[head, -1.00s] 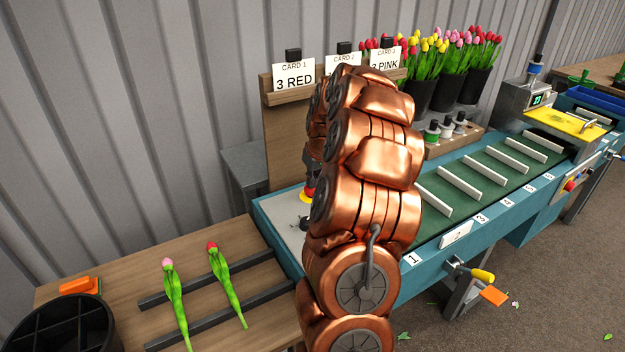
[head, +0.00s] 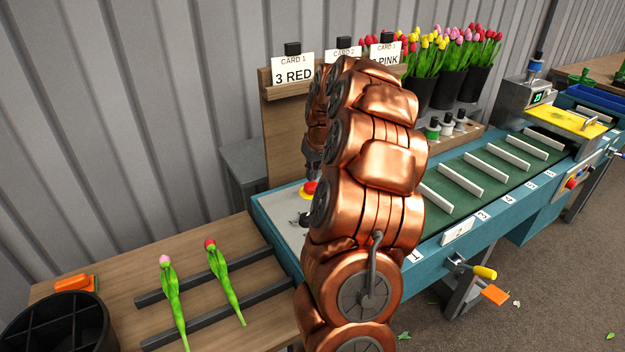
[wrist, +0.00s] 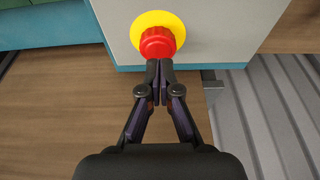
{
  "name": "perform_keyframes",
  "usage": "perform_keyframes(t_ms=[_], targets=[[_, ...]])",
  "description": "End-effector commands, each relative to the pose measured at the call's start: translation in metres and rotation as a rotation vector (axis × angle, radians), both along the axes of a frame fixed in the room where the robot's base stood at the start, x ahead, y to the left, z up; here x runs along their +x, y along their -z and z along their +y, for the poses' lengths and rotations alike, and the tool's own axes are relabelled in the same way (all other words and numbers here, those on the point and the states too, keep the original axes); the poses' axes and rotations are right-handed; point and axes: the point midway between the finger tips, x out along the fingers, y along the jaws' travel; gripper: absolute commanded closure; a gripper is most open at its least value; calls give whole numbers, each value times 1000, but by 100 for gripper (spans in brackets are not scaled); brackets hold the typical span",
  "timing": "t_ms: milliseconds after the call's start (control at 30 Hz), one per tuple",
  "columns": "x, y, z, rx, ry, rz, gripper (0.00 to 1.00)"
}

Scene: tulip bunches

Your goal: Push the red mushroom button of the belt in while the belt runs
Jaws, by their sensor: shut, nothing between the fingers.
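The red mushroom button (wrist: 157,42) on its yellow disc (wrist: 172,21) sits on the belt's pale end plate in the wrist view. In the head view the button (head: 309,187) shows just left of my copper arm. My gripper (wrist: 159,66) is shut and empty, its fingertips at the near edge of the button. I cannot tell whether they touch it or whether it is pushed in. In the head view my gripper (head: 313,165) is partly hidden by my arm, above the button. The belt (head: 485,170) is green with white cleats; much of its near end is hidden.
A wooden table (head: 215,250) with two tulips on dark rails lies left of the belt. A black divided bucket (head: 58,325) stands at the front left. A wooden card board (head: 285,130) rises behind the button. Black buckets of tulips (head: 450,88) stand behind the belt.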

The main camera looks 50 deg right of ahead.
Motion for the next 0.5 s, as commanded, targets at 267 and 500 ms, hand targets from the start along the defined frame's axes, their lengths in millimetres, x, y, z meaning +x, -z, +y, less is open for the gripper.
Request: perform_keyframes(t_ms=[267,500], targets=[[-11,-59,2,-12,2,-15,100],[-21,-95,6,-10,2,-13,100]])
